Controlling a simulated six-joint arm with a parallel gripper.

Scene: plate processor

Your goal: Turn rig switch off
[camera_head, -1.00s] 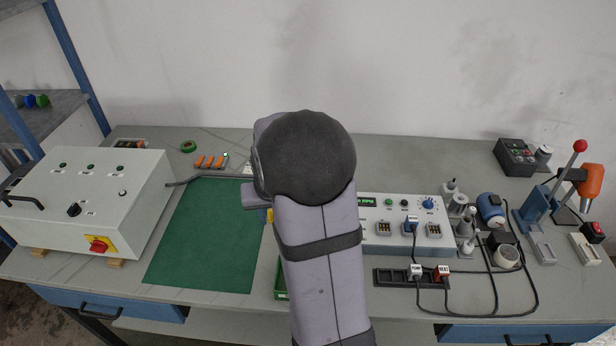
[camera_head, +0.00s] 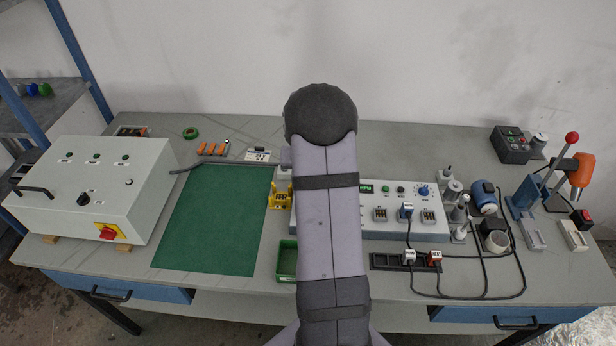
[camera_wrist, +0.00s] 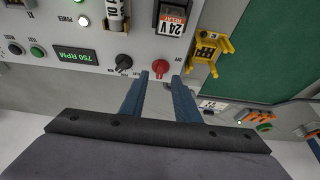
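The white rig panel (camera_head: 400,228) stands at the middle right of the bench, partly behind my arm. In the wrist view the rig panel (camera_wrist: 140,45) appears upside down. The black knob is just left of the left finger. Contact cannot be told. My arm hides the gripper in the head view.
A yellow bracket (camera_wrist: 205,50) and a 24 V relay block (camera_wrist: 172,18) are close to the fingers. A green mat (camera_head: 215,220) and a green bin (camera_head: 287,262) lie left of my arm. Cables (camera_head: 480,294) and bottles stand to the right.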

